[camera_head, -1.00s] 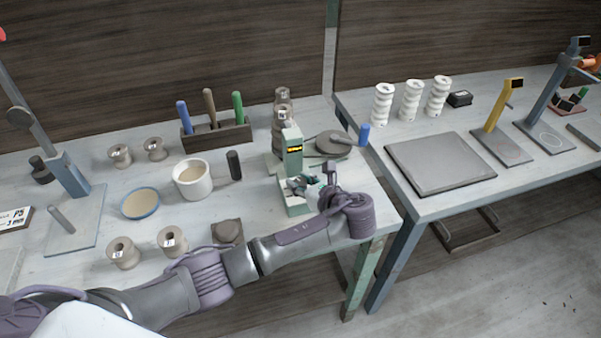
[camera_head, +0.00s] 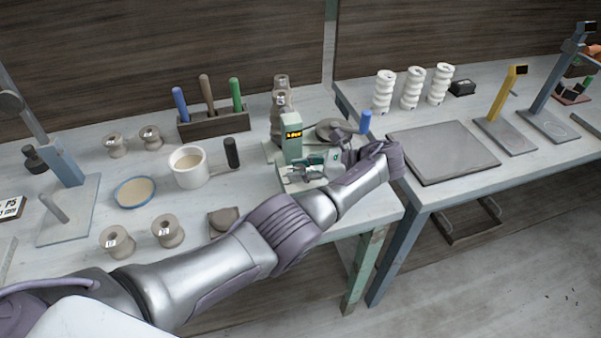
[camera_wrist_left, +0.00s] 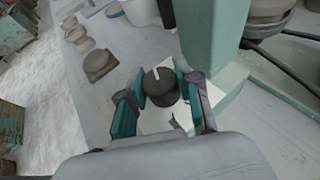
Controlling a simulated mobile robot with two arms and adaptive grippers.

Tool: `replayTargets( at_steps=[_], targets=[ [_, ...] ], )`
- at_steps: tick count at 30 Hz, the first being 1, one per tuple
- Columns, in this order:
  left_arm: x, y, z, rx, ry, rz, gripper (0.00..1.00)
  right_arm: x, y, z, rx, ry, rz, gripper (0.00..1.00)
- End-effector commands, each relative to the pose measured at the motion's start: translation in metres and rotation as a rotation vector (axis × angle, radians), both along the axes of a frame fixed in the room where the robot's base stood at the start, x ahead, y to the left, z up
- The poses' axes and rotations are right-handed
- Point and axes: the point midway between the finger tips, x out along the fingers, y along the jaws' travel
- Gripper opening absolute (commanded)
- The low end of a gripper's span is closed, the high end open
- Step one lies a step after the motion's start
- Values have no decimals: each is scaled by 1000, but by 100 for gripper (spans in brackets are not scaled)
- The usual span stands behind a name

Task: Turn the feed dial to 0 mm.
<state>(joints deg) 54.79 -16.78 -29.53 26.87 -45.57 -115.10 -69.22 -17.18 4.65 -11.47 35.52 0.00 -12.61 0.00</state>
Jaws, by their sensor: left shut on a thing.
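The feed dial (camera_wrist_left: 160,86) is a dark round knob with a white pointer line on its top, seen in the left wrist view. It sits over a pale plate (camera_wrist_left: 155,122) at the foot of a green machine, whose post (camera_head: 292,143) carries a small lit yellow display in the head view. My left gripper (camera_wrist_left: 161,88) is shut on the dial, one teal-padded finger on each side of it. In the head view the left gripper (camera_head: 318,168) is at the machine's base and the dial is hidden. The scale marks cannot be read. My right gripper is not in view.
Left of the machine stand a white cup (camera_head: 188,168), a black cylinder (camera_head: 232,153), a blue-rimmed dish (camera_head: 134,192) and several clay spools. A brown lump (camera_head: 223,220) lies near the front edge. A blue-handled crank (camera_head: 365,122) stands behind the gripper.

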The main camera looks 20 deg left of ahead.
Motion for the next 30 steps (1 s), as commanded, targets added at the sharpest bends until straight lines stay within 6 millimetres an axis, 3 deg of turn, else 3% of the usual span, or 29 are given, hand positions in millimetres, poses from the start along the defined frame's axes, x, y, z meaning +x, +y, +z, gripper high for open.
replayTargets(
  at_steps=[23,24,28,30],
  targets=[
    [0,1,0,0,2,59,0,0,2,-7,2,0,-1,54],
    [0,1,0,0,2,59,37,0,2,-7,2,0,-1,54],
    [0,1,0,0,2,59,58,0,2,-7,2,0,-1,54],
    [0,1,0,0,0,58,60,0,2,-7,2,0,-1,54]
  ],
)
